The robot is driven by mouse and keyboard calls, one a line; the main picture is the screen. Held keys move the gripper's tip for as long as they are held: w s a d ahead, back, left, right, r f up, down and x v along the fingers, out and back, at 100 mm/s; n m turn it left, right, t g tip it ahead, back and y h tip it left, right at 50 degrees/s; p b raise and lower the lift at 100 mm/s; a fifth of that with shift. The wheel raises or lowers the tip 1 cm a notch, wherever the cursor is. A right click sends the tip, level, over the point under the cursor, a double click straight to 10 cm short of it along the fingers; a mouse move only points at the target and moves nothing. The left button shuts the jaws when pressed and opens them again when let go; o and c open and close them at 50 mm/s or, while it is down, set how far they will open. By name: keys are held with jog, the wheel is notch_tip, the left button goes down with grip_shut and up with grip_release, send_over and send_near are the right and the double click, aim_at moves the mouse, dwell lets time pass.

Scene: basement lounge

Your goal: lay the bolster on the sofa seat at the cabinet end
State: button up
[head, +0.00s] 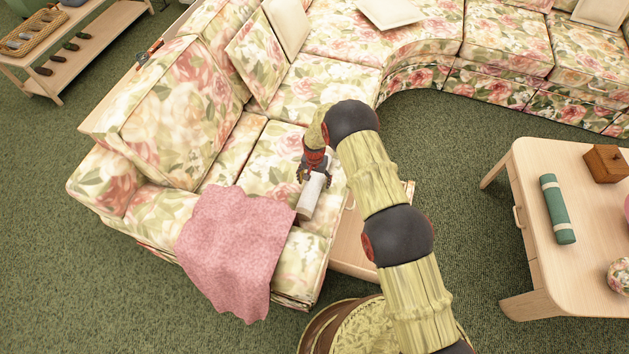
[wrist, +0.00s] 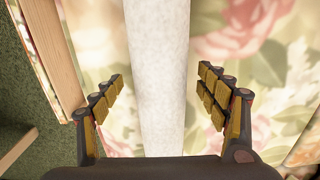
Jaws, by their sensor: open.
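A pale white-grey roll, which looks like the bolster (head: 311,196), lies on the floral sofa seat (head: 272,150), close to the front edge and beside a pink throw. In the wrist view the bolster (wrist: 157,110) runs up the middle of the picture. My gripper (head: 313,177) is over the bolster's far part in the head view. In the wrist view my gripper (wrist: 162,80) is open, with one finger on each side of the bolster and a visible gap at both sides. The fingers hide part of the bolster in the head view.
The pink throw (head: 235,250) drapes over the sofa's near end. A pale wood piece (head: 362,258) juts out at the sofa front. A coffee table (head: 530,235) at right holds a green roll (head: 557,208) and wooden box (head: 606,163). A low shelf (head: 62,75) stands upper left.

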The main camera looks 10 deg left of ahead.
notch_tip(320, 180, up, 12)
dwell(0.6)
dwell(0.6)
